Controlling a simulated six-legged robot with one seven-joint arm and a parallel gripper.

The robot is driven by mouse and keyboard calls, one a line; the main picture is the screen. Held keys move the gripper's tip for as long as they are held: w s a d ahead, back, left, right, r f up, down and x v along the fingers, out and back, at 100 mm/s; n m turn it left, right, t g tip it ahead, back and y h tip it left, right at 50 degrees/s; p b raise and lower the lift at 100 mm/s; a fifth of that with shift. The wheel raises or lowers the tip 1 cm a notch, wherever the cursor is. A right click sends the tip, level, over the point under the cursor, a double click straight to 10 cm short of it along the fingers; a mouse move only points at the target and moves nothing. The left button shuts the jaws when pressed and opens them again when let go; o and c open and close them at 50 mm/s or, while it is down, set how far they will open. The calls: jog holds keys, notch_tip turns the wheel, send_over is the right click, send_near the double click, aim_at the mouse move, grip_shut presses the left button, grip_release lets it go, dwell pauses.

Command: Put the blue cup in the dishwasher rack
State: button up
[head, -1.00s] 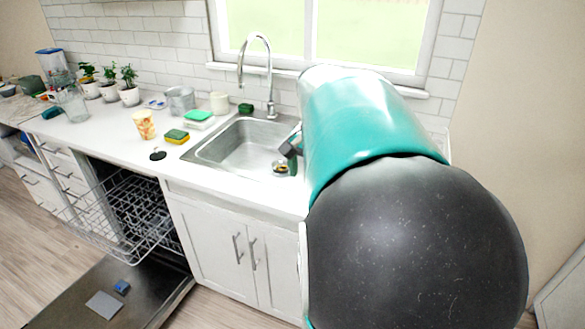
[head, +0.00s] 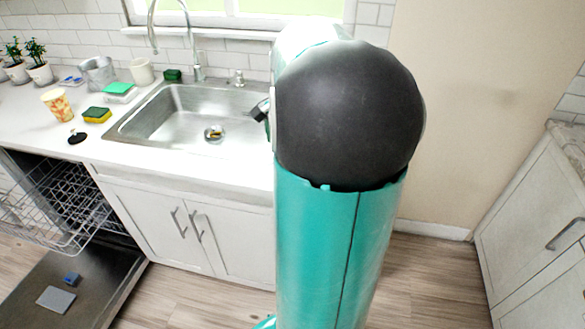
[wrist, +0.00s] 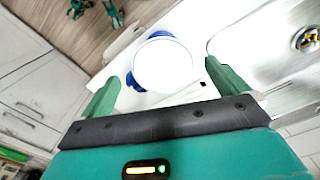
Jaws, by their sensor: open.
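In the wrist view the blue cup (wrist: 163,63) shows from above, with a white round inside and blue at its edge and left side. It is on the white counter by the sink. My gripper (wrist: 164,73) is open, its two green fingers apart on either side of the cup's near part; I cannot tell whether they touch it. In the head view my arm hides the cup and most of the gripper. The dishwasher rack (head: 45,222), a wire basket, is pulled out at the lower left above the open dishwasher door (head: 98,278).
The sink (head: 185,110) with its faucet lies left of my arm. A patterned paper cup (head: 57,104), a sponge (head: 97,115) and a black stopper (head: 77,138) stand on the counter. The floor right of my arm is clear up to a white cabinet (head: 540,235).

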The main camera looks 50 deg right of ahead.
jog(key=shift+w+d+f, duration=0.1)
jog(key=shift+d+f, duration=0.1)
jog(key=shift+f, duration=1.7)
jog(key=shift+d+f, duration=0.15)
jog(key=shift+f, duration=1.7)
jog(key=c, duration=1.2)
jog(key=shift+o, duration=0.2)
jog(key=shift+r, duration=0.2)
jog(key=s+a+r, duration=0.3)
jog(key=a+r, duration=0.9)
jog(key=a, duration=0.1)
jog(key=shift+s+a+r, duration=0.15)
jog(key=shift+a+r, duration=0.05)
jog(key=shift+r, duration=0.1)
